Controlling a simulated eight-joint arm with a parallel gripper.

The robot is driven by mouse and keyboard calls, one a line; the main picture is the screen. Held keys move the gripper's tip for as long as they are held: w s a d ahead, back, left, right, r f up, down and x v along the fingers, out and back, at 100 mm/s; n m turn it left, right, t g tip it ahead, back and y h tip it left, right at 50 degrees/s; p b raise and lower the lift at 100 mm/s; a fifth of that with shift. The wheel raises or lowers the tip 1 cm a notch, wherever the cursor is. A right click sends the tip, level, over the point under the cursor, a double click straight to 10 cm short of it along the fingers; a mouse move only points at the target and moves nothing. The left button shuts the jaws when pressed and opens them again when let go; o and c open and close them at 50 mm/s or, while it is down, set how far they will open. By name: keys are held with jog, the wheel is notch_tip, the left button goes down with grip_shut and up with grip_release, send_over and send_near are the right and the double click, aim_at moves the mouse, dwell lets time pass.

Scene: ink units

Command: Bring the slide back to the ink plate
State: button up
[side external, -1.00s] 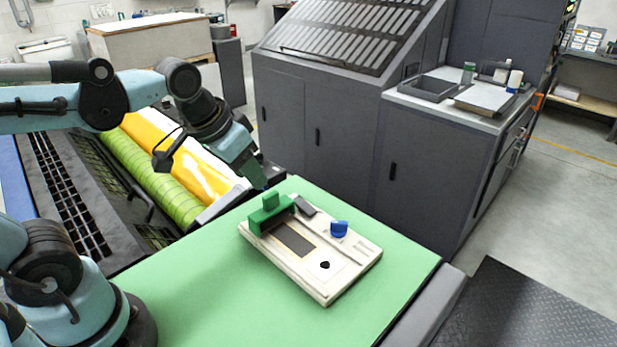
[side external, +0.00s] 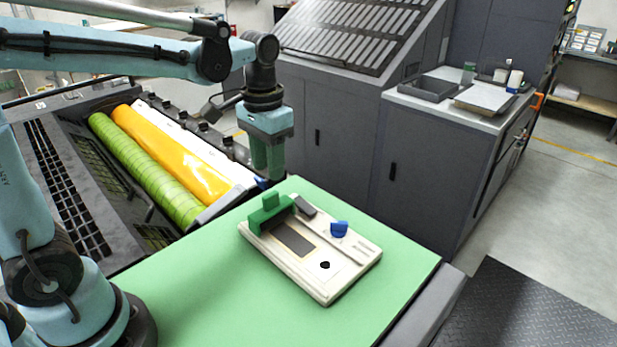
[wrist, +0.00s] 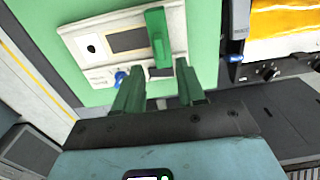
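The ink unit (side external: 352,275) is a cream block lying on the green table top. Its green slide (side external: 267,214) stands at the left end, beside the dark rectangular ink plate (side external: 294,243). In the wrist view, the slide (wrist: 157,38) is upper middle, right of the ink plate (wrist: 127,40). My gripper (side external: 268,176) points down above the table's far edge, behind the slide and apart from it. In the wrist view, the green fingers of my gripper (wrist: 159,72) are spread with nothing between them.
On the unit are a blue knob (side external: 339,229), a black round spot (side external: 325,265) and a small dark block (side external: 305,205). The green table (side external: 200,290) is clear around it. A press with green and orange rollers (side external: 165,155) lies left; grey cabinets (side external: 340,140) stand behind.

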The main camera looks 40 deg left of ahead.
aim_at(271, 194)
jog(key=shift+f, duration=3.95)
jog(key=shift+c, duration=0.4)
grip_shut()
